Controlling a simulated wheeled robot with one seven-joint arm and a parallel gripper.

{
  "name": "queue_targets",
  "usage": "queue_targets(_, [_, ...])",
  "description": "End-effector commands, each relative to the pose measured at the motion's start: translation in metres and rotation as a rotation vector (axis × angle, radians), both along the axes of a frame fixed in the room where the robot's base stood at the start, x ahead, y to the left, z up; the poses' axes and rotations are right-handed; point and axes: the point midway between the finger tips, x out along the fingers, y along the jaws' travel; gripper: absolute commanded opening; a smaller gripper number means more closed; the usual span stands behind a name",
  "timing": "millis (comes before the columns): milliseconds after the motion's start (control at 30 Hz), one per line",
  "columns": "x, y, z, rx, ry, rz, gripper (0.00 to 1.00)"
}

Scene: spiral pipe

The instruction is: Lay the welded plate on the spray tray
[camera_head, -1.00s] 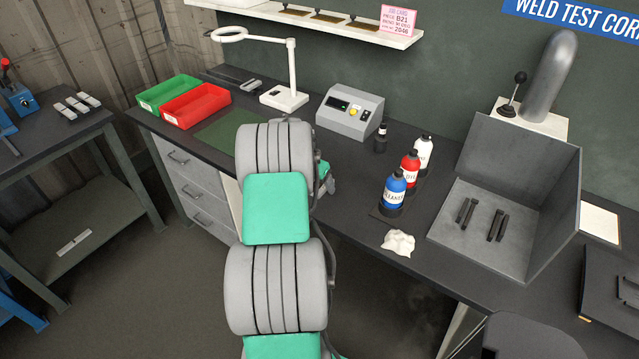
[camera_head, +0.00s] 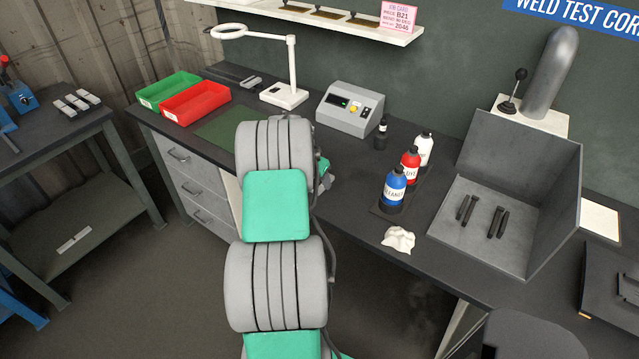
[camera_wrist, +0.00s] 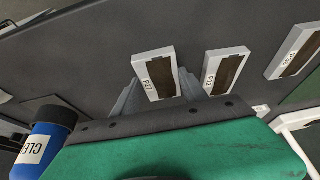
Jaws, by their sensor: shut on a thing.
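My green wrist housing covers the fingers' near part. In the head view my arm hides the gripper and these plates. The spray tray (camera_head: 478,248) appears to be the grey open-sided booth at right, with black bars on its floor.
A blue bottle (camera_head: 395,187), red bottle (camera_head: 410,165) and white bottle (camera_head: 424,149) stand between my arm and the booth, with a crumpled rag (camera_head: 398,240) in front. A control box (camera_head: 350,110), lamp (camera_head: 284,96) and red bin (camera_head: 196,103) stand farther left.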

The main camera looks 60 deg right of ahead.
Motion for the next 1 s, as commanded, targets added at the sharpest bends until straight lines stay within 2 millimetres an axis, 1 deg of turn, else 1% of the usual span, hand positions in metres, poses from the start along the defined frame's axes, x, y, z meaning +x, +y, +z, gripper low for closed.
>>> queue_targets(33, [0.0, 0.0, 0.0, 0.0, 0.0, 0.0, 0.34])
queue_targets(67, [0.0, 0.0, 0.0, 0.0, 0.0, 0.0, 0.31])
queue_targets(433, [0.0, -0.0001, 0.0001, 0.0, 0.0, 0.0, 0.01])
queue_targets(467, [0.0, -0.0001, 0.0001, 0.0, 0.0, 0.0, 0.0])
queue_targets(1000, [0.0007, -0.0013, 0.0044, -0.004, -0.002, 0.0, 0.0])
